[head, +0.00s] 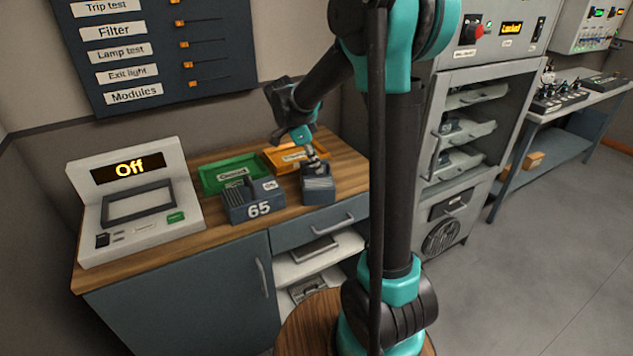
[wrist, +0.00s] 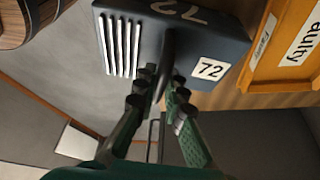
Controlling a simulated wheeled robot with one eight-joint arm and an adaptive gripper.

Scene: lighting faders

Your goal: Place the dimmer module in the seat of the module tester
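The module tester (head: 130,205) stands at the left end of the bench with its display reading Off. Its seat (head: 140,203) is a dark-framed recess in the sloping face and looks empty. One dark dimmer module marked 65 (head: 258,209) sits mid-bench. Another dark module (head: 318,190) is to its right, under my gripper (head: 312,163). In the wrist view this module (wrist: 220,38) reads 72, with white fins and an upright handle (wrist: 167,58). My gripper (wrist: 164,82) has its fingers close on both sides of that handle and looks shut on it. Clearance under the module is unclear.
A green tray (head: 217,175) and an orange tray (head: 275,158) lie behind the modules; the orange one reads Faulty in the wrist view (wrist: 283,67). Module 65 stands between my gripper and the tester. A grey cabinet (head: 480,190) with shelves is at the right.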

